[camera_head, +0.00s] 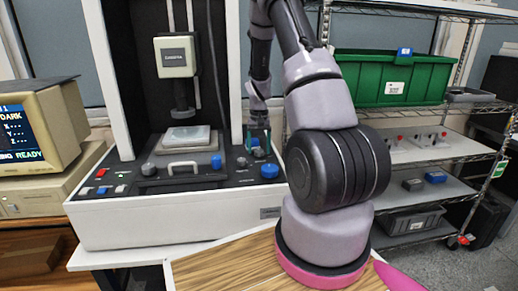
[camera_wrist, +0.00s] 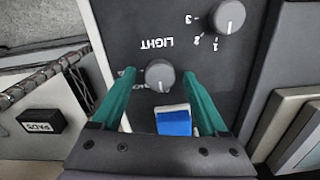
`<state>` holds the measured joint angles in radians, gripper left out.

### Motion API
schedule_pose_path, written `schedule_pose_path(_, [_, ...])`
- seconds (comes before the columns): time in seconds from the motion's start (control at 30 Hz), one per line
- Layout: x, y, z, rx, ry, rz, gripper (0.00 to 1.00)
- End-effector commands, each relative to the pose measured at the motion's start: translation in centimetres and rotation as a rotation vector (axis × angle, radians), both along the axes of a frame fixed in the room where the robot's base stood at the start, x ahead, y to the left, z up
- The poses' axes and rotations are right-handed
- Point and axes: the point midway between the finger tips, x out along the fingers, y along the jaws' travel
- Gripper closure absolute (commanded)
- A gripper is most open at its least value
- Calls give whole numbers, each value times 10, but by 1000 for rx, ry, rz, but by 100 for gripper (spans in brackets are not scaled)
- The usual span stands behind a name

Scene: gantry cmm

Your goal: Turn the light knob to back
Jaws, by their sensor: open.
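The light knob (camera_wrist: 160,75) is a round grey dial with a pale mark at its lower edge in the wrist view. The upside-down word LIGHT is printed above it there. Its smaller labels are partly covered by my fingers. My gripper (camera_wrist: 159,73) is open, with one green finger on each side of the knob. A gap shows between the knob and each finger. In the head view, my gripper (camera_head: 258,138) is over the back right of the machine's control panel (camera_head: 215,180), and the knob (camera_head: 259,153) shows just below the fingertips.
A grey knob marked 1, 2, 3 (camera_wrist: 230,15) is close to the light knob. A blue-topped switch (camera_wrist: 173,121) lies between my fingers. A shelf rack with a green bin (camera_head: 390,80) stands at right.

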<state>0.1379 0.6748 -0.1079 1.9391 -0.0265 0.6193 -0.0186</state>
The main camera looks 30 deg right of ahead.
Motion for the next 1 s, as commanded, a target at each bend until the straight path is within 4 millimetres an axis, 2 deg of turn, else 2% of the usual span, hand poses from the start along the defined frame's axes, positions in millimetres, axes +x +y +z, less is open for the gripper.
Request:
schedule_pose_path(0.27, [0, 0, -2, 0, 0, -1, 24])
schedule_pose_path(0.3, [0, 0, -2, 0, 0, -1, 31])
schedule_pose_path(0.37, [0, 0, -2, 0, 0, -1, 54])
schedule_pose_path(0.4, [0, 0, -2, 0, 0, -1, 69])
schedule_pose_path(0.47, [0, 0, -2, 0, 0, -1, 92])
schedule_pose_path(0.5, [0, 0, -2, 0, 0, -1, 100])
schedule_pose_path(0.77, [0, 0, -2, 0, 0, -24, 100])
schedule_pose_path(1.0, [0, 1, -2, 0, 0, -140, 100])
